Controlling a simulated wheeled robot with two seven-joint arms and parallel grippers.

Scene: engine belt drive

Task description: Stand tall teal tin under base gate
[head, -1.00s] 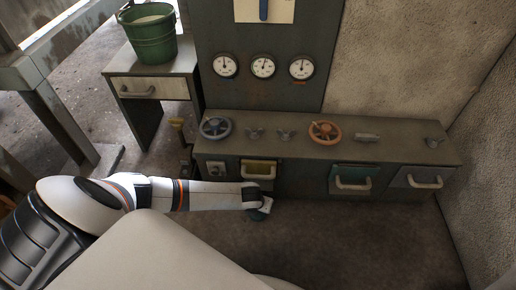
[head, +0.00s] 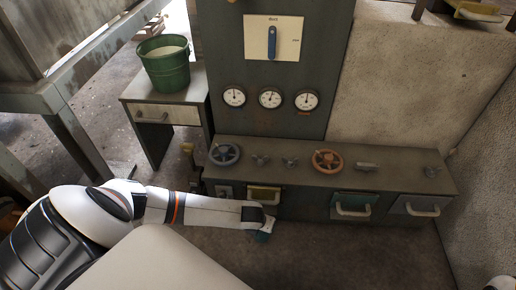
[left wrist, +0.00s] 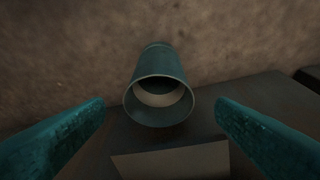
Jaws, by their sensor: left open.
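The teal tin (left wrist: 158,60) shows in the left wrist view as a cylinder with its open, pale-lined mouth facing the camera. My left gripper (left wrist: 160,108) is open, with one teal finger on each side of the tin and visible gaps between. In the head view my left gripper (head: 265,228) is low in front of the console, just below the yellow-fronted panel (head: 263,195). The tin cannot be told apart from the fingers there. I cannot tell which panel is the base gate.
The grey console (head: 400,180) carries a grey wheel (head: 224,154), an orange wheel (head: 327,161) and small knobs. Teal (head: 353,204) and grey (head: 418,205) panels with handles are on its front. A green bucket (head: 166,66) stands on a side table (head: 150,95). The floor right of my gripper is clear.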

